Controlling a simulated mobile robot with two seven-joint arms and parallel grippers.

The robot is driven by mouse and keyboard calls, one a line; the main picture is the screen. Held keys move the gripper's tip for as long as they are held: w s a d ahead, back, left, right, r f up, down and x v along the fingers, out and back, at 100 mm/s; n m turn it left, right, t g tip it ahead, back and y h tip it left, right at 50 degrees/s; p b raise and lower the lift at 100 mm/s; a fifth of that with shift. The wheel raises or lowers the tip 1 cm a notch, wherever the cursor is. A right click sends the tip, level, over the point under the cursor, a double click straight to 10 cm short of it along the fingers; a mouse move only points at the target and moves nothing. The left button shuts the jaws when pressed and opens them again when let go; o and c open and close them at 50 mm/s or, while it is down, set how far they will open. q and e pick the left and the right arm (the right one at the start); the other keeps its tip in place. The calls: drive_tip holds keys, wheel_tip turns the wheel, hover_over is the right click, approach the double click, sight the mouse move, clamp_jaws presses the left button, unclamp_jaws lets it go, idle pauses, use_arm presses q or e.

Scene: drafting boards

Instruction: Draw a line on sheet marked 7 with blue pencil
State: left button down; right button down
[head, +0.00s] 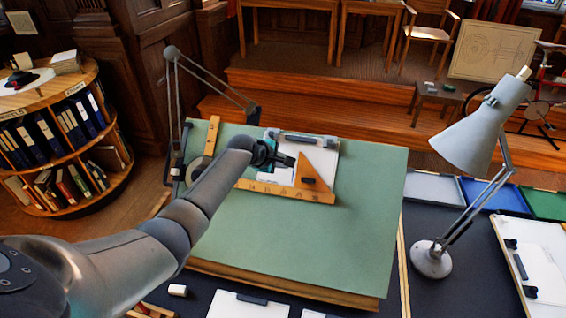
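A white sheet (277,176) lies on the green drafting board (320,240) under a dark clip bar (305,140). I cannot read a number on it. My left gripper (288,160) is over the sheet, left of the set square. Its fingers are small and dark, so I cannot tell whether they are open or shut, or whether they hold anything. I cannot make out a blue pencil. My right gripper is not in view.
A lamp with a grey shade (470,140) stands right of the board. Another clipped sheet (245,306) lies at the bottom, and one (545,275) at right. Blue (495,198) and green (546,204) trays lie behind. A tape roll (197,172) is left. The board's lower part is clear.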

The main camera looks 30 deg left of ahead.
use_arm(q)
drive_tip(key=shift+w+r, duration=0.1)
drive_tip(key=shift+w+a+r, duration=0.1)
drive_tip(key=shift+w+r, duration=0.1)
idle(0.4)
drive_tip(key=shift+w+r+p, duration=0.2)
drive_tip(key=shift+r+p, duration=0.05)
drive_tip(key=shift+p, duration=0.05)
drive_tip(key=shift+w+a+r, duration=0.1)
drive_tip(key=shift+w+r, duration=0.05)
drive_tip(key=shift+w+r, duration=0.25)
drive_tip(key=shift+w, duration=0.05)
idle(1.0)
drive_tip(key=shift+s+r, duration=0.1)
drive_tip(key=shift+p+v, duration=0.65)
drive_tip(key=shift+v, duration=0.35)
drive_tip(key=shift+s+d+r, duration=0.25)
drive_tip(key=shift+s+r, duration=0.2)
drive_tip(key=shift+r, duration=0.05)
drive_tip(key=shift+s+d+r, duration=0.25)
drive_tip(key=shift+s+r, duration=0.2)
